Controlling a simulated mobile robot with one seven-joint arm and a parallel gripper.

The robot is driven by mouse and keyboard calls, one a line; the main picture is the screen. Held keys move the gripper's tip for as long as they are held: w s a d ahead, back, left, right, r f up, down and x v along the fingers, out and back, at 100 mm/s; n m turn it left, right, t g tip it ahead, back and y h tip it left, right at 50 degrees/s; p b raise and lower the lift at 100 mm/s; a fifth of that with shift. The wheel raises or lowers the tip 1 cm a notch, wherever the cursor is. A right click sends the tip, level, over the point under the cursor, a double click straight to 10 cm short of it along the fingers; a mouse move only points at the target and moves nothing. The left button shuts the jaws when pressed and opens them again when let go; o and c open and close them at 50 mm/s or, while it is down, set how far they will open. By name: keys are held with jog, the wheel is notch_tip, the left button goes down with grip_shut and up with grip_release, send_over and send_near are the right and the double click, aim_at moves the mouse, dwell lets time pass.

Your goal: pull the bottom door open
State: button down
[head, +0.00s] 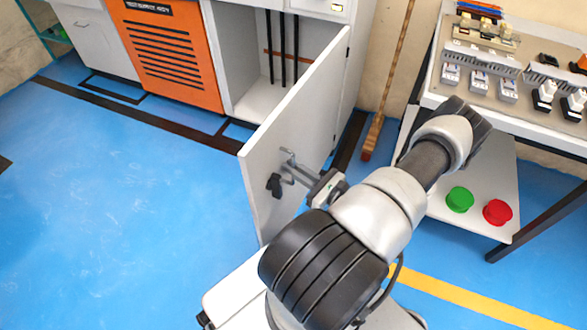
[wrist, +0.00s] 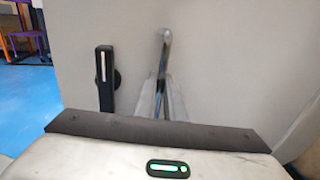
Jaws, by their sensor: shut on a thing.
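The bottom door (head: 297,125) is a light grey panel standing swung out from the white cabinet, and the cabinet's inside shows to its left. A metal bar handle (wrist: 165,45) stands upright on the door's face in the wrist view. Beside it on the left is a black lever latch (wrist: 105,75), which also shows in the head view (head: 274,184). My gripper (head: 299,170) is at the door's face, its fingers (wrist: 161,97) shut on the bar handle. The fingers hide part of the bar.
Dark rods (head: 283,50) stand inside the cabinet (head: 235,55). An orange slatted panel (head: 165,52) is to the left. A workbench (head: 480,110) with electrical parts and green and red buttons stands on the right. A broom (head: 385,85) leans between. The blue floor at left is clear.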

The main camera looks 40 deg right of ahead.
jog(key=shift+d, duration=0.1)
jog(key=c, duration=1.8)
grip_release()
jog(key=shift+c, duration=0.2)
jog(key=s+d+p, duration=0.1)
jog(key=s+d, duration=0.1)
jog(key=s, duration=1.5)
jog(key=shift+d+p, duration=0.3)
jog(key=shift+d, duration=0.05)
